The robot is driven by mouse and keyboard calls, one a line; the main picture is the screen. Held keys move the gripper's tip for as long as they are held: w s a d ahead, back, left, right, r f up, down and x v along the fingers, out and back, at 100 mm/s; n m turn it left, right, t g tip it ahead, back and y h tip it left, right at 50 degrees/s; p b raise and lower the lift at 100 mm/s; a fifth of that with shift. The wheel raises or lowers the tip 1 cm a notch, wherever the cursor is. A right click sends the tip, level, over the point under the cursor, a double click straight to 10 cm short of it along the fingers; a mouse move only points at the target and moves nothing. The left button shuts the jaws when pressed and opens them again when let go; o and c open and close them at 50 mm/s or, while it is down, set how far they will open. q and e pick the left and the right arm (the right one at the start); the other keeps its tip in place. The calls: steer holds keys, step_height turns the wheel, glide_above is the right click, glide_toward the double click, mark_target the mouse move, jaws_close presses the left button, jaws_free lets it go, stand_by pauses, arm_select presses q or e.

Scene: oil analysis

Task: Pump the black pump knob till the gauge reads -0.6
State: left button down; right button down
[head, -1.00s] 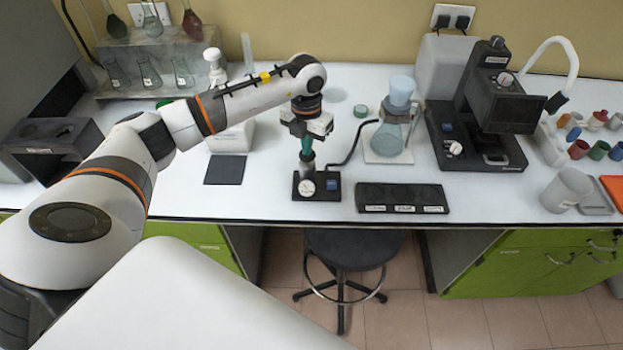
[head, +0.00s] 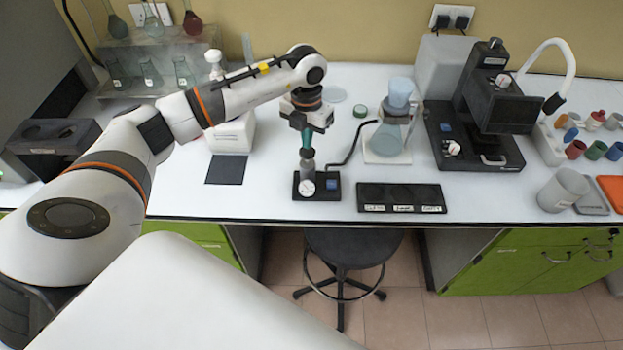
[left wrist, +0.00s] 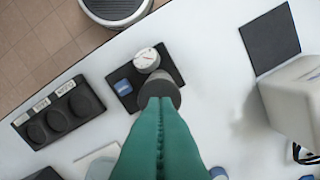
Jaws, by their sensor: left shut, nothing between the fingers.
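The pump (head: 307,170) stands on a black base on the white bench. Its round white gauge (head: 307,187) faces the front beside a blue display (head: 332,185). My left gripper (head: 307,147) points down over the pump, its teal fingers shut with nothing between them. In the left wrist view the fingertips (left wrist: 160,100) overlap the black pump knob (left wrist: 163,88); they are touching or very close to it. The gauge also shows there (left wrist: 146,60), with a reddish needle too small to read. My right gripper is not in view.
A black hose runs from the pump to a flask (head: 386,138) on a white plate. A black three-well tray (head: 401,197) lies to the pump's right. A dark mat (head: 225,170) and a white device (head: 232,135) are to its left. A black instrument (head: 490,120) stands further right.

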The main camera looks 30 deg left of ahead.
arm_select(q)
steer(key=shift+f+b, duration=1.4)
steer(key=shift+f, duration=0.5)
steer(key=shift+r, duration=0.2)
steer(key=shift+r+p, duration=1.2)
steer(key=shift+r, duration=0.55)
steer(key=shift+f, duration=0.15)
